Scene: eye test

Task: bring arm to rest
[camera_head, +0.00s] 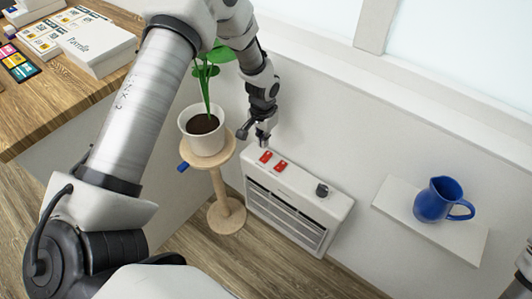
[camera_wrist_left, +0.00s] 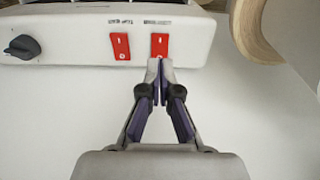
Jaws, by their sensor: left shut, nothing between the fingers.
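My left gripper (camera_head: 263,141) is shut and empty, just above the white wall heater (camera_head: 290,211). In the left wrist view its fingertips (camera_wrist_left: 160,68) are together at the lower end of a red rocker switch (camera_wrist_left: 159,45). I cannot tell whether they touch it. That switch is the one nearer the plant stand in the head view (camera_head: 265,157). A second red switch (camera_head: 281,166) sits beside it, also seen in the wrist view (camera_wrist_left: 120,47). My left arm (camera_head: 140,110) reaches across the left of the head view. My right gripper is not shown.
A potted plant (camera_head: 202,130) stands on a round wooden stand (camera_head: 221,182) close left of my gripper. The heater has a dark knob (camera_head: 322,190). A blue jug (camera_head: 436,201) stands on a white shelf (camera_head: 395,203) at right. A wooden counter (camera_head: 70,100) is at upper left.

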